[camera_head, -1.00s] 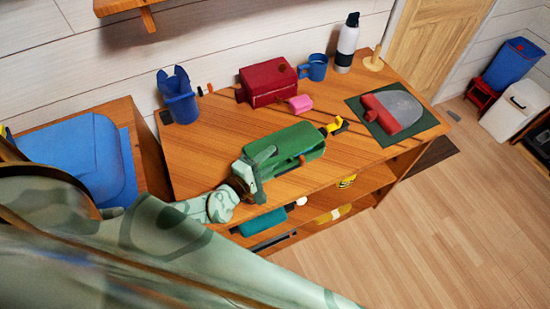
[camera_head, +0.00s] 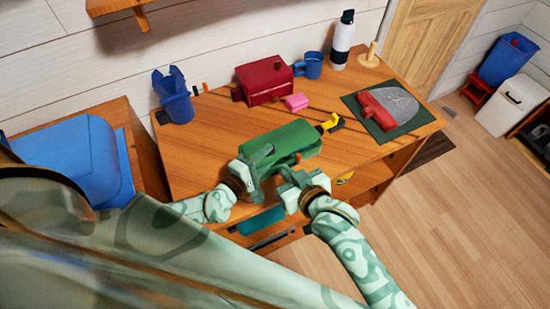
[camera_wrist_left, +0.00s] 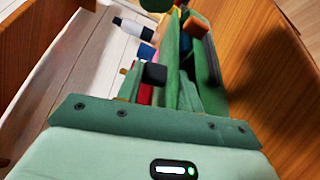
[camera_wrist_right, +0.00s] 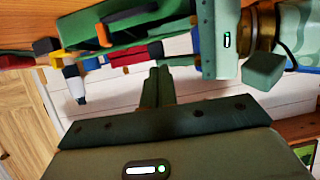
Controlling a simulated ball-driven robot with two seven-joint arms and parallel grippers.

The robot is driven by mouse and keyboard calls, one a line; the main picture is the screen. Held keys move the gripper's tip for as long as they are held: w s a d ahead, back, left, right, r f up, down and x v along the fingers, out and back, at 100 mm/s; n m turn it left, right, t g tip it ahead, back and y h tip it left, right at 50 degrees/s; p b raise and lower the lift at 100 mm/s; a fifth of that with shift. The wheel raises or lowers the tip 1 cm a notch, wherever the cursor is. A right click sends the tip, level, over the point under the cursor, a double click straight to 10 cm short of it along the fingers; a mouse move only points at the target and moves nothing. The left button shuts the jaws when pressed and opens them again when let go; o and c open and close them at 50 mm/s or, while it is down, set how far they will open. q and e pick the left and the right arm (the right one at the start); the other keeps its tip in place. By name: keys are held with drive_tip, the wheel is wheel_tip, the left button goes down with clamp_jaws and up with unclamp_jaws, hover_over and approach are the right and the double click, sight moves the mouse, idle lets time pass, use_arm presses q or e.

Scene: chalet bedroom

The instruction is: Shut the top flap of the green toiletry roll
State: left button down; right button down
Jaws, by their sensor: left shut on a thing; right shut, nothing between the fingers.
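The green toiletry roll (camera_head: 298,138) lies on the wooden desk near its front edge. My left gripper (camera_head: 262,160) is shut on the roll at its left end; whether it holds the flap or the body is not clear. In the left wrist view the roll (camera_wrist_left: 206,65) runs up between and beyond the fingers. My right gripper (camera_head: 287,174) is shut and empty, in front of the roll's near side. In the right wrist view its closed fingers (camera_wrist_right: 158,82) are apart from the roll (camera_wrist_right: 120,28). How far the flap stands open is hard to tell.
Behind the roll are a red box (camera_head: 263,80), a pink block (camera_head: 295,102) and a blue mug (camera_head: 313,66). A yellow and black item (camera_head: 330,123) lies by its right end. A blue holder (camera_head: 177,103) stands back left, and a dark mat (camera_head: 376,120) lies right.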

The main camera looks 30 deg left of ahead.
use_arm(q)
drive_tip(key=shift+s+f, duration=0.2)
drive_tip(key=shift+f, duration=0.2)
use_arm(e)
drive_tip(key=x, duration=0.7)
